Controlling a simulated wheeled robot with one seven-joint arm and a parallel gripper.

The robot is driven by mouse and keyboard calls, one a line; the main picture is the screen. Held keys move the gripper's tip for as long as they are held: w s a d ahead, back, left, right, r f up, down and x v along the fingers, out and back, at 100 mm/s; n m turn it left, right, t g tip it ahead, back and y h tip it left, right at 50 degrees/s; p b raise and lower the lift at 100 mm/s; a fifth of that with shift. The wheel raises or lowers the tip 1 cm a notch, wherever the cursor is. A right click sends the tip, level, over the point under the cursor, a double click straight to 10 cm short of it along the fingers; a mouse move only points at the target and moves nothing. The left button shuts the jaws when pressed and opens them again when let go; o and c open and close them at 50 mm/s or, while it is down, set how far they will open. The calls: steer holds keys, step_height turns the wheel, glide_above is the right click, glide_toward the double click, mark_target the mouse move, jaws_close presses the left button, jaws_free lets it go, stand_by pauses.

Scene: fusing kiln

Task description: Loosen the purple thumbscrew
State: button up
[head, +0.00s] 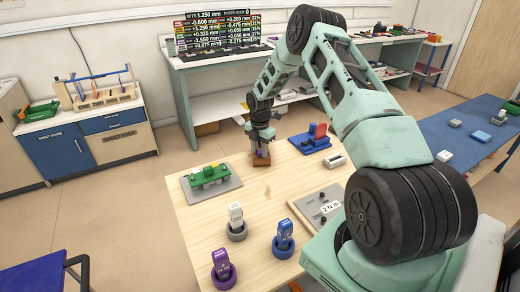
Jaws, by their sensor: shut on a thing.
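My gripper (261,150) points down at the far edge of the light wooden table. It is shut on a small purple piece, which looks like the purple thumbscrew (262,154). The thumbscrew sits on a small brown block (261,162). The fingers hide most of the thumbscrew, so its turn and height cannot be told.
On the wooden table (190,225) stand a green fixture (208,176) on a grey plate, a blue base with a red part (320,132), a grey "2 N m" panel (318,207), and white (236,218), blue (284,234) and purple (221,264) tools in round holders.

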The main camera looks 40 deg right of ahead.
steer(key=n, duration=0.4)
steer(key=shift+s+p, duration=0.1)
steer(key=shift+p, duration=0.2)
steer(key=n+p, duration=0.1)
steer(key=n, duration=0.2)
steer(key=shift+d+r+n, duration=0.1)
steer(key=shift+n, duration=1.2)
steer(key=shift+s, duration=0.1)
steer(key=n+p, duration=0.1)
steer(key=n, duration=0.2)
steer(key=shift+n, duration=1.1)
